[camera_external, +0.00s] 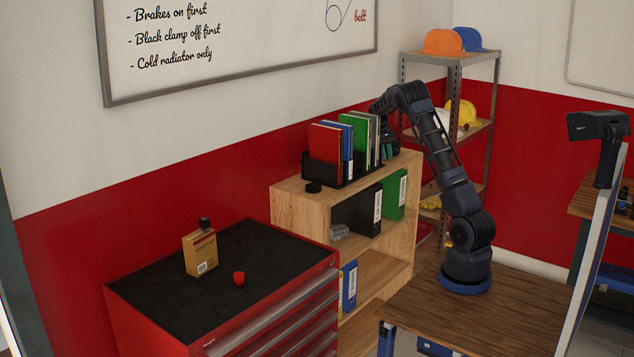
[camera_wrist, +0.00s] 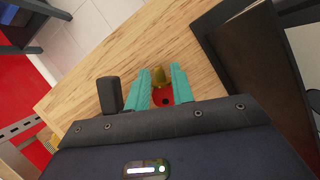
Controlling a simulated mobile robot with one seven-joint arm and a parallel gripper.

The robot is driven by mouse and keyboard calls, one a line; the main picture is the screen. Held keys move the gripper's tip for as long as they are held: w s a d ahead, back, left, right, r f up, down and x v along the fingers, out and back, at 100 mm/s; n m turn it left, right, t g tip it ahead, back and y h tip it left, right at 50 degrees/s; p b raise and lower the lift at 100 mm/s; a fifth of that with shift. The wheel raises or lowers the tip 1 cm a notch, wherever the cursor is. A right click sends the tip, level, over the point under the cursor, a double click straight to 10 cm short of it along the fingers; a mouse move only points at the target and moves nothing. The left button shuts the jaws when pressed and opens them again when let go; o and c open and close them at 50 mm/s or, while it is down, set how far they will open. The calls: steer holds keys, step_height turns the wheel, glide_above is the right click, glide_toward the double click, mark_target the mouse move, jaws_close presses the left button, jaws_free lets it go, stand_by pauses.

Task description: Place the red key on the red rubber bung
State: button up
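The red key (camera_wrist: 162,98) has a red head with a dark hole and a brass part (camera_wrist: 161,82). In the external view my gripper (camera_external: 388,150) points down over the right end of the bookcase top, beside the folders, and the key cannot be made out there. The red rubber bung (camera_external: 239,278) is a small round red piece on the black top of the red tool cabinet, far from my gripper.
A cardboard box (camera_external: 200,252) with a dark item on top stands left of the bung on the tool cabinet (camera_external: 262,247). The folder rack (camera_external: 320,170) and a black disc (camera_external: 313,187) are on the bookcase. A black block (camera_wrist: 110,95) shows beside the left finger.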

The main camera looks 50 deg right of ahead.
jaws_close()
